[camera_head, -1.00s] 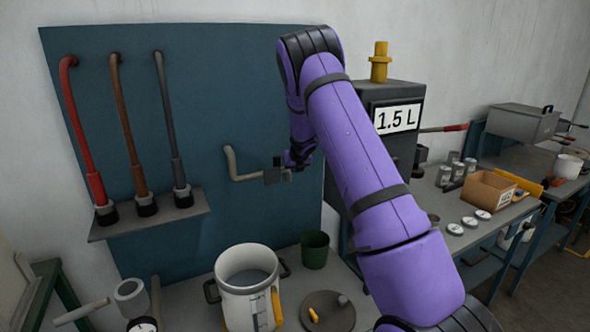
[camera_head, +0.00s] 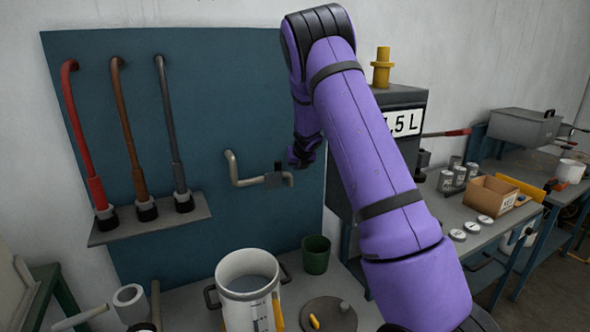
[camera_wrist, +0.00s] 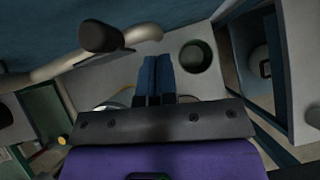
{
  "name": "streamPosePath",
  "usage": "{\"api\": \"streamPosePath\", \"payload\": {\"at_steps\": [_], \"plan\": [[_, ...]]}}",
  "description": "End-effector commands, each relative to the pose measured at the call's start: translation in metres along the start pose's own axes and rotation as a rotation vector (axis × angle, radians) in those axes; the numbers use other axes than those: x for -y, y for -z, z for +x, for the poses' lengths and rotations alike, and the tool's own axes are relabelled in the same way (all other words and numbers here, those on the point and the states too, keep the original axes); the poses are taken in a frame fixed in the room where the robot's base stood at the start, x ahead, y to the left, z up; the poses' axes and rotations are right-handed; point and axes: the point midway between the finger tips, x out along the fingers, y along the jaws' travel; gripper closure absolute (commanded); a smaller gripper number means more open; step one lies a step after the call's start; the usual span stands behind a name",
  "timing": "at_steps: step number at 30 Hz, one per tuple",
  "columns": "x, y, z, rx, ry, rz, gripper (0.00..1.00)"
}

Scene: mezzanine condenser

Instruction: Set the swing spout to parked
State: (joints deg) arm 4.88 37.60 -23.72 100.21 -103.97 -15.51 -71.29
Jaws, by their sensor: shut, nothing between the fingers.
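A bent beige pipe (camera_head: 234,170), which looks like the swing spout, juts from the blue back panel. A dark block (camera_head: 273,180) with a short upright stub sits near its right end, and the tip bends beyond it. My gripper (camera_head: 303,157) is just above and right of this end, apart from it in the head view; its fingers are mostly hidden there. In the wrist view my blue fingers (camera_wrist: 156,75) are together and empty. The pipe (camera_wrist: 70,66) crosses the upper left there, with a dark knob (camera_wrist: 100,37) in front of it.
A white jug (camera_head: 246,285) and a green cup (camera_head: 316,254) stand on the bench below. A round grey lid (camera_head: 330,313) lies at the front. A dark box labelled in litres (camera_head: 408,97) stands behind my arm.

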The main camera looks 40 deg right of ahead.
Motion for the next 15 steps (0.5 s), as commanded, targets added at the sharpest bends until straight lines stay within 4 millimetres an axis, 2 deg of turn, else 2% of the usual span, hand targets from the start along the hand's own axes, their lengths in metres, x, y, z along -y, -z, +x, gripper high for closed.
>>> {"api": "streamPosePath", "payload": {"at_steps": [1, 6, 15], "plan": [[0.0, 0.0, -0.007, 0.0, 0.0, -0.002, 1.0], [0.001, 0.002, -0.021, -0.003, 0.0, 0.001, 1.0], [0.001, 0.003, -0.023, -0.004, 0.0, 0.0, 1.0]]}}
